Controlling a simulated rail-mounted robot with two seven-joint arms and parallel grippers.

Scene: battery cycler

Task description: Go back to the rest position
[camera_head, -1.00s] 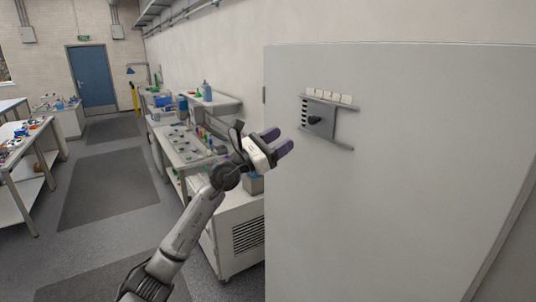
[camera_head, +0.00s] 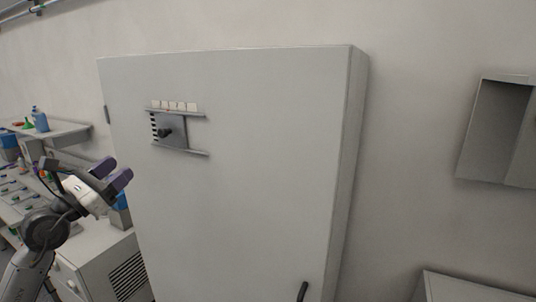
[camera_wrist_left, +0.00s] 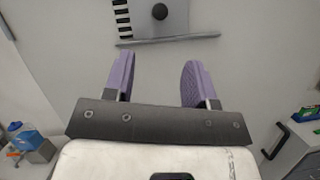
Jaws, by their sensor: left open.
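My left gripper (camera_head: 112,177) is at the left of the head view, in front of the lower left part of a tall pale grey cabinet (camera_head: 250,180). Its two purple fingers stand apart with nothing between them. The left wrist view also shows the open fingers (camera_wrist_left: 158,80), with the cabinet face beyond them. A grey panel with a dark knob (camera_head: 165,132) is mounted on the cabinet between two rails, up and right of the gripper. The knob also shows at the top of the left wrist view (camera_wrist_left: 160,11). My right gripper is not in view.
A workbench (camera_head: 20,205) with small parts stands at the left, under a shelf holding a blue bottle (camera_head: 40,119). A vented white unit (camera_head: 100,262) stands beside the cabinet. A dark handle (camera_head: 302,291) is low on the cabinet. A grey wall box (camera_head: 492,130) hangs at the right.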

